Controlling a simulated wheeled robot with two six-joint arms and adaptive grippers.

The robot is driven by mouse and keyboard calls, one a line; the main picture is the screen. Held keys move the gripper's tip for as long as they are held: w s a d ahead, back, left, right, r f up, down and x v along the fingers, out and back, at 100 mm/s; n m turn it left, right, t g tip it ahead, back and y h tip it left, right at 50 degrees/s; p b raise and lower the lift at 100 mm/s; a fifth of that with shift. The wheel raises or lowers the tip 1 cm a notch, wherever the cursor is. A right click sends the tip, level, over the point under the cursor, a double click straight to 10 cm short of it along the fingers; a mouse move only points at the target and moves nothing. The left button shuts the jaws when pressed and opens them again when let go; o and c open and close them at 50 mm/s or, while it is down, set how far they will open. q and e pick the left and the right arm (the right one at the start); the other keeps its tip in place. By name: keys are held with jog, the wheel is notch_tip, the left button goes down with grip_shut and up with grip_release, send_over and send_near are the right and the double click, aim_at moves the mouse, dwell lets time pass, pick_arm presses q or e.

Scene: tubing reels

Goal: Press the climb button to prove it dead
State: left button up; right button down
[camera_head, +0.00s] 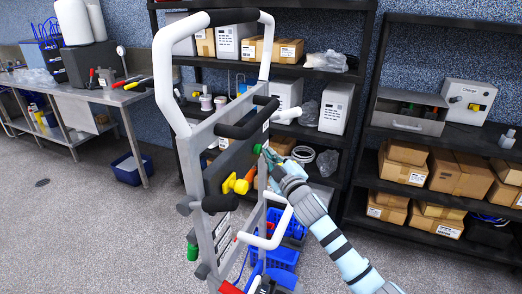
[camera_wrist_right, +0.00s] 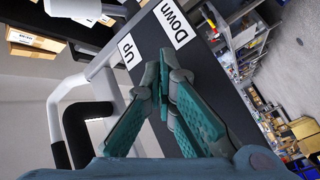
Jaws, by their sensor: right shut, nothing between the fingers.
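A grey upright machine frame (camera_head: 203,150) with white tubular handles and black grips stands in the middle of the head view. Its dark control panel (camera_head: 236,150) bears a yellow knob (camera_head: 236,184) and a small green button-like part (camera_head: 257,148). In the right wrist view the panel (camera_wrist_right: 205,62) has white labels, "Up" (camera_wrist_right: 129,51) and "Down" (camera_wrist_right: 173,22). My right gripper (camera_head: 268,156) is shut and empty, its fingertips close to the panel near the green part; contact cannot be told. In the wrist view my teal fingers (camera_wrist_right: 165,65) cover the panel below the labels, hiding any button there. My left gripper is out of view.
A white handle bar (camera_head: 268,236) juts out below my right wrist. Blue crates (camera_head: 282,257) sit low behind the frame. Black shelves with cardboard boxes (camera_head: 457,172) stand behind and right. A steel workbench (camera_head: 100,94) stands left.

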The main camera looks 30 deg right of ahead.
jog(key=shift+w+a, duration=0.1)
jog(key=shift+w, duration=0.05)
dwell(0.5)
jog(key=shift+s+d, duration=0.5)
jog(key=shift+s, duration=0.25)
jog(key=s+d+b, duration=0.1)
jog(key=s, duration=0.1)
jog(key=s+d+b, duration=0.1)
jog(key=s+d, duration=0.1)
jog(key=shift+s, duration=0.1)
jog(key=shift+a, duration=0.1)
dwell(0.7)
